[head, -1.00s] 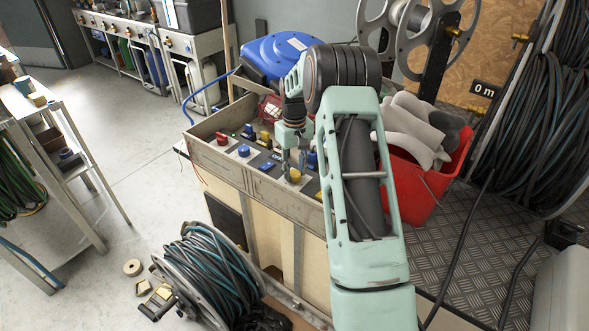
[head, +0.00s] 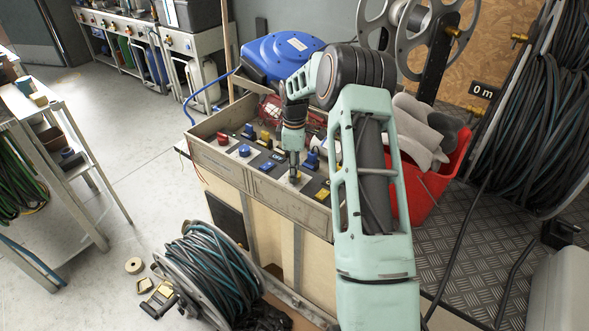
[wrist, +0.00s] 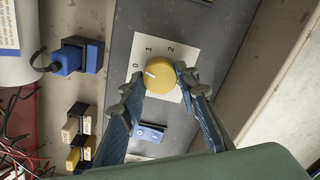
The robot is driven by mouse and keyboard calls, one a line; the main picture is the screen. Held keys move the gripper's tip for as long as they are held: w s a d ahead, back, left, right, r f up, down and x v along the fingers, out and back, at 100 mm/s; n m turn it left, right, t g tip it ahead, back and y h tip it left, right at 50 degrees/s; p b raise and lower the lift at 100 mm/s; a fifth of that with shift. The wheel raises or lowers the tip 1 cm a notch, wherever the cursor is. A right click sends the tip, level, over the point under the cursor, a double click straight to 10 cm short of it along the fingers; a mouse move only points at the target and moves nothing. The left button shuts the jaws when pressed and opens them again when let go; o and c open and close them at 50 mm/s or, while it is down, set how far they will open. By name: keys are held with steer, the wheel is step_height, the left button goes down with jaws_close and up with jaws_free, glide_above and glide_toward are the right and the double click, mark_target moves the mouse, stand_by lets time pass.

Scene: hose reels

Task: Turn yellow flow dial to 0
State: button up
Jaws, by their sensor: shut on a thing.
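The yellow flow dial (wrist: 159,76) sits on a white plate (wrist: 176,92) marked 0, 1 and 2 in the wrist view. Its white pointer mark lies on the left side and points roughly towards the 0. My gripper (wrist: 157,86) has one finger on each side of the dial and is shut on it. In the head view my gripper (head: 294,172) points down at the control panel (head: 262,186), and it hides most of the dial there.
A blue dial (head: 244,151) and a red knob (head: 222,138) stand further left on the panel. A blue rocker switch (wrist: 150,132) lies close to my fingers. A blue hose reel (head: 283,55) is behind, and a red bin (head: 425,190) stands to the right.

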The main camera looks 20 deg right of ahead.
steer(key=shift+n, duration=1.7)
steer(key=o, duration=1.2)
steer(key=shift+c, duration=0.2)
steer(key=shift+r, duration=0.1)
step_height(320, 180, up, 12)
